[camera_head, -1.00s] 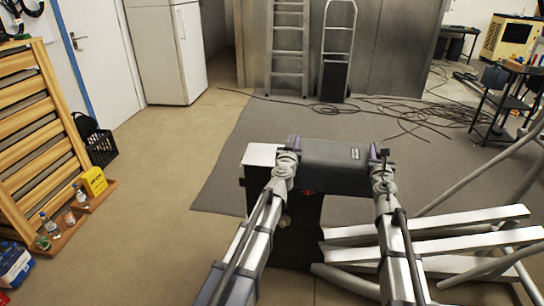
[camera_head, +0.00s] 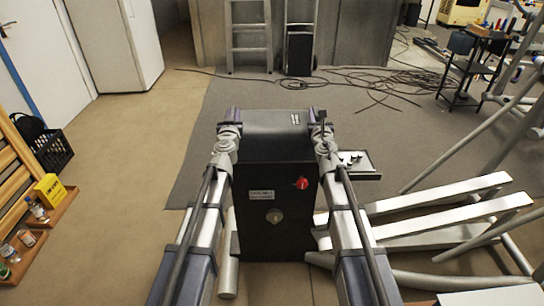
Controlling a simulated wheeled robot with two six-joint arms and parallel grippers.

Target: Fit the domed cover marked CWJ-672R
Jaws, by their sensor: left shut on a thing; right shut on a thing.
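A dark grey domed cover (camera_head: 268,128) is held level between my two grippers in the head view. A small label sits on its top right; its lettering is too small to read. My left gripper (camera_head: 231,119) is shut on its left end. My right gripper (camera_head: 321,122) is shut on its right end. Directly below and in front of the cover is a black upright housing (camera_head: 250,232) with a pale label, a red knob (camera_head: 301,183) and a round hub (camera_head: 274,216). I cannot tell whether the cover touches the housing's top.
A small tray (camera_head: 372,172) with dark pieces lies right of the housing. Pale bars (camera_head: 450,190) and grey tubes extend to the right. Cables (camera_head: 350,78) lie on the floor behind. A yellow box (camera_head: 50,188) and bottles stand at left. The floor left of the housing is clear.

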